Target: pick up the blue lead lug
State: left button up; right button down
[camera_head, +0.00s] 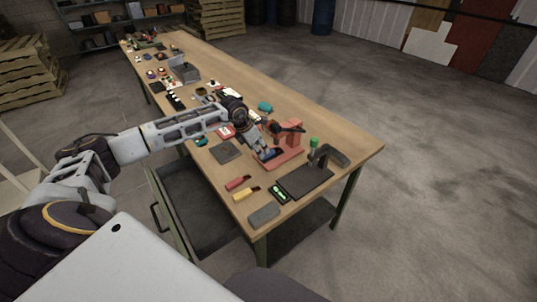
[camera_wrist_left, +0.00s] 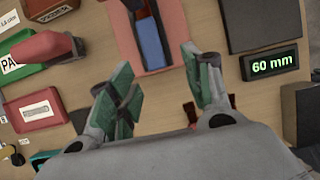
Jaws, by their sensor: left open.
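A blue block (camera_wrist_left: 152,45), which looks like the blue lead lug, sits on a red base (camera_wrist_left: 128,38) in the left wrist view, with dark metal beside it. In the head view this red stand (camera_head: 293,131) is near the table's front end. My left gripper (camera_wrist_left: 159,62) is open, with its two green-padded fingers apart and nothing between them. The block lies just beyond the fingertips. In the head view my left gripper (camera_head: 263,149) hangs low at the red base and hides part of it. My right gripper is not seen.
A green display reading "60 mm" (camera_wrist_left: 273,64) and a dark plate (camera_head: 305,181) lie near the stand. Red (camera_head: 237,183) and yellow (camera_head: 246,194) handled tools lie at the front edge. The wooden table (camera_head: 345,140) is bare along its right side.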

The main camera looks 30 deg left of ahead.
pick_arm(q)
jog(key=shift+f, duration=0.1)
jog(key=shift+w+f, duration=0.2)
jog(key=shift+f, duration=0.25)
jog(key=shift+w+a+f+p, duration=0.1)
jog(key=shift+w+f+p, duration=0.1)
jog(key=shift+f+p, duration=0.3)
jog(key=shift+w+a+f+p, duration=0.1)
jog(key=shift+w+f+p, duration=0.1)
jog(key=shift+f, duration=0.5)
jog(key=shift+x, duration=0.8)
jog(key=shift+c, duration=0.3)
grip_shut()
jog(key=shift+r, duration=0.2)
